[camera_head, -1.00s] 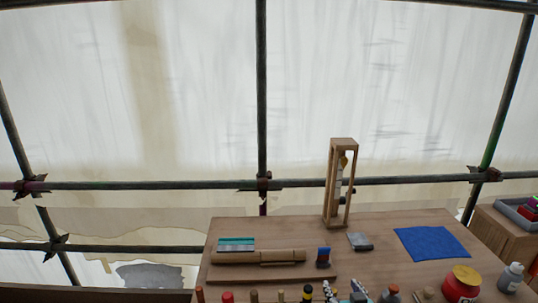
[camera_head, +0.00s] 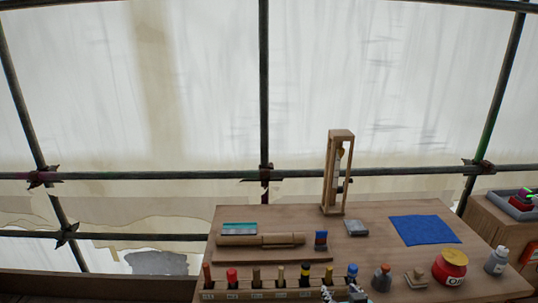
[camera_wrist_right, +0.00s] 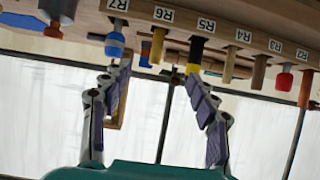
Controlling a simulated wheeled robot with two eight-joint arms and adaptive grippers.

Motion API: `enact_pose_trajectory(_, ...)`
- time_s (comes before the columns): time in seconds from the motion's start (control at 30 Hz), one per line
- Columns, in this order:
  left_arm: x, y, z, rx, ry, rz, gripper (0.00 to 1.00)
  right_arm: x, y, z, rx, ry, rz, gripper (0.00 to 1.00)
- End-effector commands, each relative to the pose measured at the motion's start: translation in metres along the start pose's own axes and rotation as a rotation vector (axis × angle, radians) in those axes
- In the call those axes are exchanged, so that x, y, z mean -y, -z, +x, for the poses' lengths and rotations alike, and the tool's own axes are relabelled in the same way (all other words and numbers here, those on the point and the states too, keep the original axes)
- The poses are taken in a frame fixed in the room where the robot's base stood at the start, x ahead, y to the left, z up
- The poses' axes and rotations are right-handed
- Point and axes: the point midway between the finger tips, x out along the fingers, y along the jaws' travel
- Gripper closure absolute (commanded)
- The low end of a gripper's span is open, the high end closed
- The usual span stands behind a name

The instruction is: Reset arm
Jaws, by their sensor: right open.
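My right gripper (camera_head: 345,293) shows only in part at the bottom edge of the head view, in front of the tool rack. In the right wrist view my right gripper (camera_wrist_right: 158,72) has its two padded fingers spread wide apart, with nothing between them. In that view the scene is upside down, and the rack's labelled front (camera_wrist_right: 225,30) runs across the top, beyond the fingertips. My left gripper is in neither view.
The wooden bench (camera_head: 290,222) carries an upright wooden frame (camera_head: 328,175), a blue cloth (camera_head: 424,230), a red pot (camera_head: 450,267), a grey bottle (camera_head: 496,260) and a rack of handled tools (camera_head: 255,293). Dark scaffold poles (camera_head: 263,90) stand behind.

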Motion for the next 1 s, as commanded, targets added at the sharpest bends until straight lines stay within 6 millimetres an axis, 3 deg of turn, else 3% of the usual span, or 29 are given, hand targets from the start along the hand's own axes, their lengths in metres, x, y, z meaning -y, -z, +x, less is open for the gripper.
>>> enact_pose_trajectory(0.27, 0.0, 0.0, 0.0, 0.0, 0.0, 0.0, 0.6, 0.018, -0.018, -0.041, 0.137, 0.016, 0.005, 0.41)
enact_pose_trajectory(0.5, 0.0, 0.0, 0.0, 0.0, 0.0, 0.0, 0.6, 0.029, -0.057, -0.107, 0.334, -0.011, 0.016, 0.41)
enact_pose_trajectory(0.63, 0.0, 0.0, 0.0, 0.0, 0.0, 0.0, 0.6, 0.029, -0.075, -0.134, 0.406, -0.036, 0.022, 0.41)
enact_pose_trajectory(0.8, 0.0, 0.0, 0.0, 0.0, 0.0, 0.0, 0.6, 0.028, -0.084, -0.149, 0.445, -0.054, 0.027, 0.41)
enact_pose_trajectory(1.0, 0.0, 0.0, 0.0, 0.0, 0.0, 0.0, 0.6, 0.027, -0.085, -0.149, 0.447, -0.056, 0.028, 0.41)
